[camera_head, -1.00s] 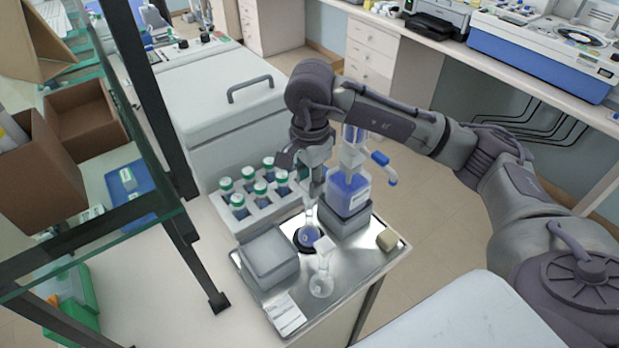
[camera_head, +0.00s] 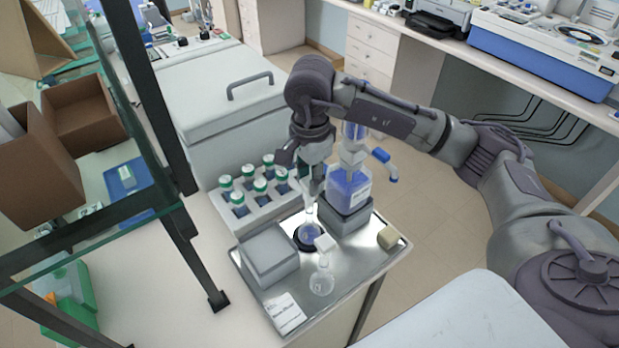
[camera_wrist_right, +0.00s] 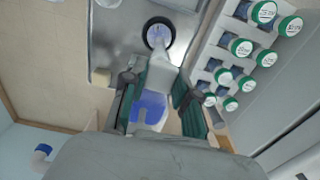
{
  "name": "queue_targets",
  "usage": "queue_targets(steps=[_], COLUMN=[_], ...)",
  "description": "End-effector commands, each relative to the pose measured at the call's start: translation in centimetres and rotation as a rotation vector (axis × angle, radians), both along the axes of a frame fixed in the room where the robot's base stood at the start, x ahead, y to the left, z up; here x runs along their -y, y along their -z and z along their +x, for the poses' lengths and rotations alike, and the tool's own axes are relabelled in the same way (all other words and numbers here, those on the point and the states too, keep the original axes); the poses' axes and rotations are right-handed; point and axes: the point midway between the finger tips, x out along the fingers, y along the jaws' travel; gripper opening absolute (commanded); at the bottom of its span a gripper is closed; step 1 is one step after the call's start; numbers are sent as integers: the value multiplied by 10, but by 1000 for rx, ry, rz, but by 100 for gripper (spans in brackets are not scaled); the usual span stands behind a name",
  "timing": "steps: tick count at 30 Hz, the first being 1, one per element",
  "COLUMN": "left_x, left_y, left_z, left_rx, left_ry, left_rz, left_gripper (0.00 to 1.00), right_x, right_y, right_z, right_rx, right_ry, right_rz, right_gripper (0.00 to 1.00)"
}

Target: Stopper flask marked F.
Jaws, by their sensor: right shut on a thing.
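A clear flask (camera_head: 309,236) with blue content stands in a black ring on the metal tray; it also shows in the right wrist view (camera_wrist_right: 158,36). My right gripper (camera_head: 314,192) is just above its neck. In the right wrist view my right gripper (camera_wrist_right: 158,98) is shut on a pale piece (camera_wrist_right: 160,72), above and in line with the flask. I cannot tell what this piece is, or whether it touches the flask's mouth. A second clear flask (camera_head: 322,281) stands nearer on the tray, with a small white block (camera_head: 325,243) at its top. No flask letter is legible. My left gripper is out of view.
A dispenser bottle of blue liquid (camera_head: 349,190) stands on a grey block close beside my right gripper. A rack of green-capped bottles (camera_head: 258,209) is to the left. The tray (camera_head: 352,277) also holds a grey box (camera_head: 269,254) and a beige block (camera_head: 388,237).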

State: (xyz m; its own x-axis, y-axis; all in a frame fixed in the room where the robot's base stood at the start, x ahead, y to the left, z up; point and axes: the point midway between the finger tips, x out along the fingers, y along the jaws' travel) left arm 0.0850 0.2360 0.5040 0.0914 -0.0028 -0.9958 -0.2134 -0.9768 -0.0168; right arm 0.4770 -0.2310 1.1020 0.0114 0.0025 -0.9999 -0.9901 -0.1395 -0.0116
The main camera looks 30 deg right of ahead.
Motion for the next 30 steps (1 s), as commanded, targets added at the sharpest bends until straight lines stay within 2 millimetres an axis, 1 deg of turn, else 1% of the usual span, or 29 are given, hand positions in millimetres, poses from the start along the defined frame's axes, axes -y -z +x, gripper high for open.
queue_targets(steps=[17, 30], left_x=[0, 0], left_y=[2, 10], left_z=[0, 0], left_rx=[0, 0], left_ry=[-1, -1], left_rz=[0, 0], left_gripper=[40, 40], right_x=[0, 0], right_y=[0, 3], right_z=[0, 0], right_rx=[0, 1], right_ry=[0, 0], right_rz=[-1, -1], right_gripper=[12, 12])
